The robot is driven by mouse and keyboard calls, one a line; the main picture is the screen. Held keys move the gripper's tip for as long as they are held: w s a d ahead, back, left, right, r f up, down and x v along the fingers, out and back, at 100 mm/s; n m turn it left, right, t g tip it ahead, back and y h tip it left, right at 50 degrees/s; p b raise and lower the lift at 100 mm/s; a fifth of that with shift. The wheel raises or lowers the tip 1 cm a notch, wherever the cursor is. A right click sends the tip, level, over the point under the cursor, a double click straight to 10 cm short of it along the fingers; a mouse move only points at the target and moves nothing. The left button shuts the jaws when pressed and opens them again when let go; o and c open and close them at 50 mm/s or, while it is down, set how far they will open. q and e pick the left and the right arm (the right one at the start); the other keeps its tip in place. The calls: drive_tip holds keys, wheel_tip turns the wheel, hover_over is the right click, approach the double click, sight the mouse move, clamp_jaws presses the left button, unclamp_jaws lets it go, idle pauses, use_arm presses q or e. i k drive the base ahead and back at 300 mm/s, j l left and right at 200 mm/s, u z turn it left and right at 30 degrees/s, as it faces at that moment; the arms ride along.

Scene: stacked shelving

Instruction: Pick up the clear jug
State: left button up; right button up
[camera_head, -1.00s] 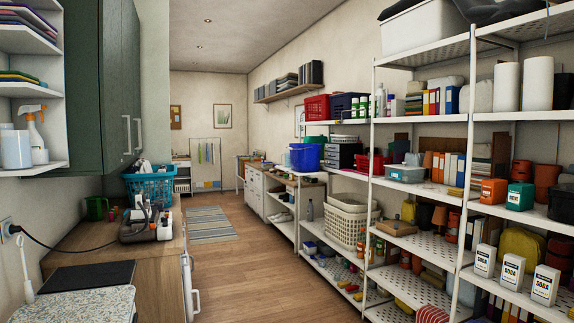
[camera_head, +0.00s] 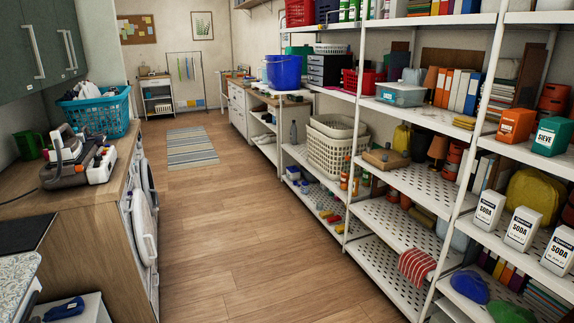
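I cannot make out a clear jug for certain in the head view. A clear bottle (camera_head: 293,132) stands upright on the shelving past the stacked baskets, too small to tell more. Neither of my grippers is in view.
White shelving (camera_head: 398,179) lines the right side, holding soda boxes (camera_head: 488,210), cream baskets (camera_head: 330,152) and a blue bucket (camera_head: 283,72). On the left, a wooden counter (camera_head: 60,212) carries a teal basket (camera_head: 94,112) and an iron-like appliance (camera_head: 76,160).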

sight(264, 77)
drive_tip(key=i+u, duration=0.2)
drive_tip(key=i, duration=0.35)
drive_tip(key=i+l+u, duration=0.2)
drive_tip(key=i, duration=0.3)
drive_tip(key=i+u, duration=0.2)
drive_tip(key=i, duration=0.35)
